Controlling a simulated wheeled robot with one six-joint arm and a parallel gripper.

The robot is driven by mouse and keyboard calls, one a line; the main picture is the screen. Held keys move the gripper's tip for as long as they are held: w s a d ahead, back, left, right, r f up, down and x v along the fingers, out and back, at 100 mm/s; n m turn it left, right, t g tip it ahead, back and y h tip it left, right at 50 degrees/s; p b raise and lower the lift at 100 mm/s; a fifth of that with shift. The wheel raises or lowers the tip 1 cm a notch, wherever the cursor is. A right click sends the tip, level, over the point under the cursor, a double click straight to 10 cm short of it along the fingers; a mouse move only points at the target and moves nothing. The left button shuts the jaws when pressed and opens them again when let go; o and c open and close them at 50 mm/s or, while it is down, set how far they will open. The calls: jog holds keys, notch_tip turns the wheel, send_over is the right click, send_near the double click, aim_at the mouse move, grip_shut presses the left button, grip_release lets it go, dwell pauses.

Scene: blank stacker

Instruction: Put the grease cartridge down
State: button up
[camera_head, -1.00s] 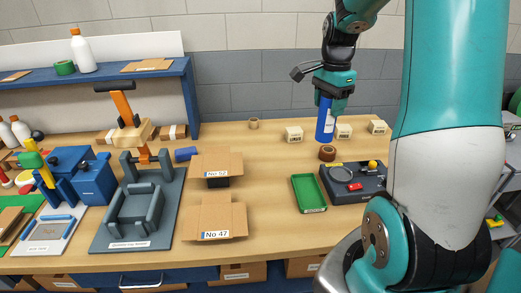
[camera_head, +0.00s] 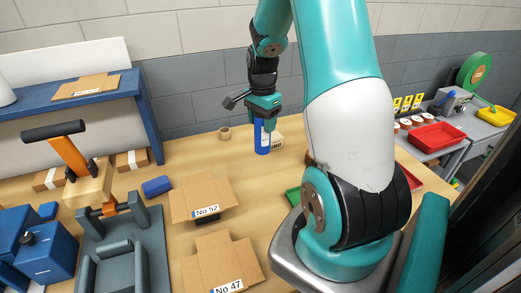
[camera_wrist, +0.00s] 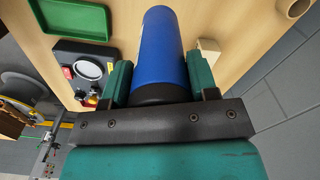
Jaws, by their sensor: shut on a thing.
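The grease cartridge (camera_head: 262,138) is a blue cylinder with a white label, held upright below my gripper (camera_head: 264,112) near the back of the wooden bench. In the wrist view the blue cartridge (camera_wrist: 162,45) with its black end sits between the two teal fingers of my gripper (camera_wrist: 160,82), which is shut on it. The cartridge's far end points toward the bench top. I cannot tell whether that end touches the bench.
A small pale box (camera_head: 277,140) is right behind the cartridge, and a tape roll (camera_head: 225,134) is to its left. Open cartons No 52 (camera_head: 192,190) and No 47 (camera_head: 215,258) stand in front. A green tray (camera_wrist: 75,18) and a dark device (camera_wrist: 82,62) show in the wrist view.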

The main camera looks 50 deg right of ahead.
aim_at(262, 151)
notch_tip(262, 151, down, 11)
jog(key=shift+r+p, duration=0.1)
jog(key=shift+p, duration=0.85)
jog(key=o, duration=1.2)
